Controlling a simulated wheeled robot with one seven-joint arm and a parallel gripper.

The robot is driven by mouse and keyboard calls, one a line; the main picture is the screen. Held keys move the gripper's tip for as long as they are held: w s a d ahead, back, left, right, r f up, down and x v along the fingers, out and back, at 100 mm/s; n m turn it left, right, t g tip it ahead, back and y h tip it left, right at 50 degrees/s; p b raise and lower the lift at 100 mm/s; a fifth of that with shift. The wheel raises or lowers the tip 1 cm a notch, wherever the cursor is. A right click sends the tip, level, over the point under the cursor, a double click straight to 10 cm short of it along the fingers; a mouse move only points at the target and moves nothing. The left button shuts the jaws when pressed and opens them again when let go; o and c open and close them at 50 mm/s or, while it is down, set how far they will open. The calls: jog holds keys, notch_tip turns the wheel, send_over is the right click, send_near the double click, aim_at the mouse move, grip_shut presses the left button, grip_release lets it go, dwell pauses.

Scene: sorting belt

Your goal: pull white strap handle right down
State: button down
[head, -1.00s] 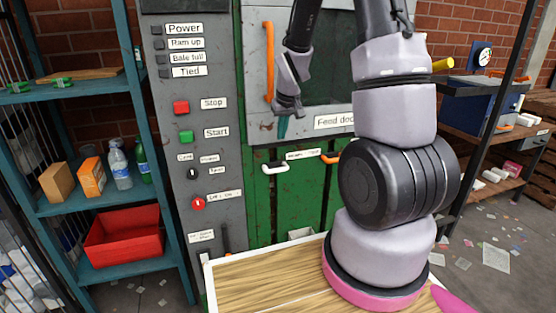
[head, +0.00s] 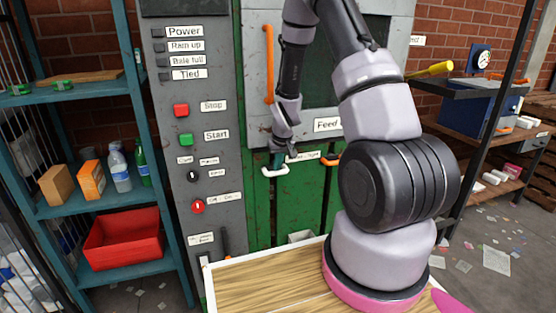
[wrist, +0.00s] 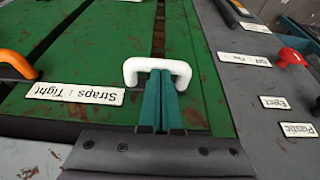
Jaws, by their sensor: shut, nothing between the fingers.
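The white strap handle (head: 275,171) is a small U-shaped pull on the green panel. It also shows in the wrist view (wrist: 157,64), mid-frame. My gripper (head: 277,158) is at the handle, its teal fingers pointing down in the head view. In the wrist view, my shut fingers (wrist: 160,88) overlap the handle's middle, inside its U. I cannot tell whether they touch it. The "Straps : Tight" label (wrist: 74,93) appears upside down beside the handle in the wrist view.
An orange handle (head: 331,160) sits to the right of the white one. A long orange bar (head: 268,65) stands above. The grey control panel (head: 215,150) with buttons and a red knob (head: 197,206) is to the left. A wooden tabletop (head: 265,288) lies below.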

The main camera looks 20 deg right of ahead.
dwell(0.3)
notch_tip(320, 180, down, 29)
jog(key=shift+r, duration=0.2)
dwell(0.4)
jog(key=shift+r, duration=0.1)
